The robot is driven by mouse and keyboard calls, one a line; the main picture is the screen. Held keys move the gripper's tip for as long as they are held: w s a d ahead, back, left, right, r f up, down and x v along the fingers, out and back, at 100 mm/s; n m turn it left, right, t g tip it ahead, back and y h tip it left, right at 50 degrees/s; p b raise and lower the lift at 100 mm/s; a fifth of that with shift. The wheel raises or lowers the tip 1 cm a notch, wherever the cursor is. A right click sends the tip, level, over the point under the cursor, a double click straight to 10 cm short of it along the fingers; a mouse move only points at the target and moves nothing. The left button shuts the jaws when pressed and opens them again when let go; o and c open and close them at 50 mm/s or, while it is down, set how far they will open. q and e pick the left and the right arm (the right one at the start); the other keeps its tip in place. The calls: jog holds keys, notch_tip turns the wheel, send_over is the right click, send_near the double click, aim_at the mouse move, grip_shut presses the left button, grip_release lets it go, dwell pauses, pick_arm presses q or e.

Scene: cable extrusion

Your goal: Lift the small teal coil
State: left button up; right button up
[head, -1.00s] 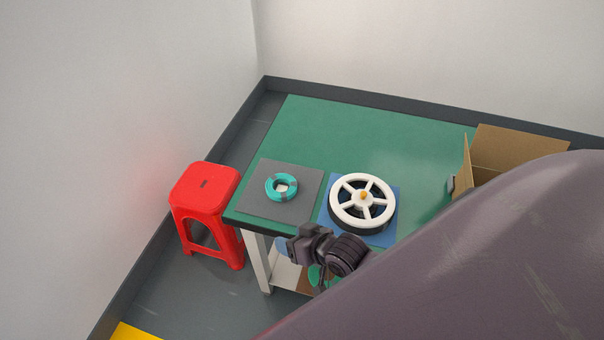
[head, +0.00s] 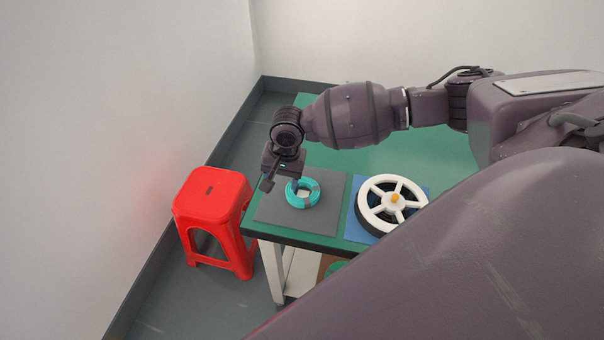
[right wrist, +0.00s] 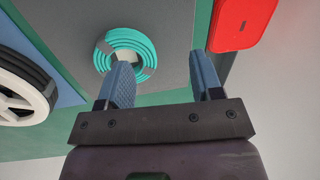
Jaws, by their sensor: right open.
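The small teal coil (head: 313,195) lies flat on a grey mat (head: 331,212) near the table's left front corner, with grey bands around it. My right gripper (head: 278,181) hangs beside and above the coil's left side in the head view, open and empty. In the right wrist view, the coil (right wrist: 122,37) shows beyond the left finger, which covers part of its lower edge. The gap between the fingers (right wrist: 162,66) shows bare mat, to the right of the coil. My left gripper is not in view.
A white spoked reel (head: 376,211) lies on a blue mat to the right of the coil. A red stool (head: 212,191) stands left of the green table (head: 333,157). My large arm link covers the lower right of the head view.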

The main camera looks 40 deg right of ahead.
jog(key=w+d+r+m+h, duration=0.1)
jog(key=d+r+m, duration=0.2)
jog(key=d, duration=0.2)
jog(key=shift+g, duration=0.4)
jog(key=f, duration=0.1)
jog(key=f+b, duration=0.1)
jog(key=f, duration=0.3)
jog(key=shift+w+a+f, duration=0.1)
jog(key=shift+w+f, duration=0.1)
jog(key=shift+w, duration=0.05)
jog(key=f, duration=0.1)
jog(key=f+b, duration=0.1)
jog(key=f, duration=0.2)
jog(key=shift+w+a+f+b, duration=0.2)
jog(key=shift+a+b, duration=0.1)
jog(key=shift+a, duration=0.1)
jog(key=shift+f, duration=0.6)
jog(key=c, duration=0.7)
jog(key=shift+c, duration=1.4)
jog(key=shift+r, duration=0.1)
